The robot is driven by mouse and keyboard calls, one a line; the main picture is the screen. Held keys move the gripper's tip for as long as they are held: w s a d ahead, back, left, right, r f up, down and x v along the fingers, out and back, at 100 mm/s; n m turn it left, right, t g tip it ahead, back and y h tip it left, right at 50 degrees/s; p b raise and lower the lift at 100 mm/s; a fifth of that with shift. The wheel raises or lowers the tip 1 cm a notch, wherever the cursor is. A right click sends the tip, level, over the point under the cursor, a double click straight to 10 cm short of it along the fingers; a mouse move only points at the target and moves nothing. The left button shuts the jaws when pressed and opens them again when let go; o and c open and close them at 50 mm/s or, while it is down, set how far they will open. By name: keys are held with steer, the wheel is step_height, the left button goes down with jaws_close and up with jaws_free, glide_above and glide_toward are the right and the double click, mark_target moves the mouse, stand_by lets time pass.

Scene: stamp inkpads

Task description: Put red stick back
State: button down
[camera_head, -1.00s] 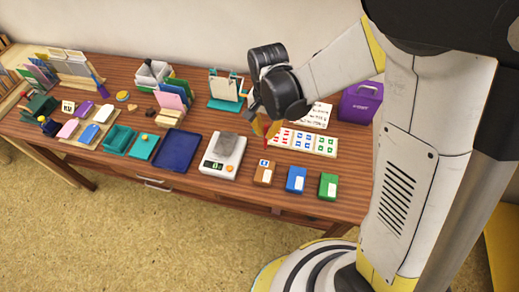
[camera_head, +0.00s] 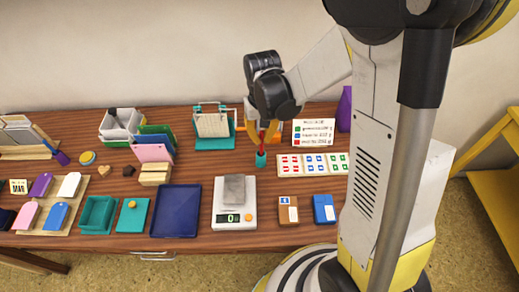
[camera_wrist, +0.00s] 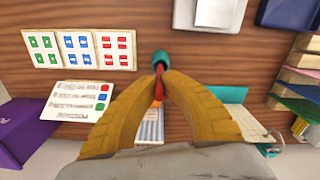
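The red stick (camera_wrist: 158,88) is between the fingertips of my gripper (camera_wrist: 161,73) in the wrist view. My gripper is shut on it. A small teal cup (camera_wrist: 160,57) lies right at the stick's far end. In the head view the stick (camera_head: 262,138) hangs below my gripper (camera_head: 268,128), its lower end at the top of the teal cup (camera_head: 260,160) on the table. I cannot tell whether the stick's end is inside the cup or just above it.
Stamp cards (camera_head: 312,163) lie to the right of the cup, with a text sign (camera_head: 313,132) behind them. A teal rack (camera_head: 214,142) stands behind left. A scale (camera_head: 234,217) and brown (camera_head: 288,211) and blue (camera_head: 324,209) boxes are in front.

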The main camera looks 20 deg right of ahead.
mark_target(261, 154)
steer(key=shift+f+b, duration=0.75)
steer(key=shift+f, duration=1.1)
steer(key=shift+f, duration=0.1)
steer(key=shift+f, duration=0.15)
steer(key=c, duration=1.6)
jaws_free()
steer(key=shift+r, duration=0.2)
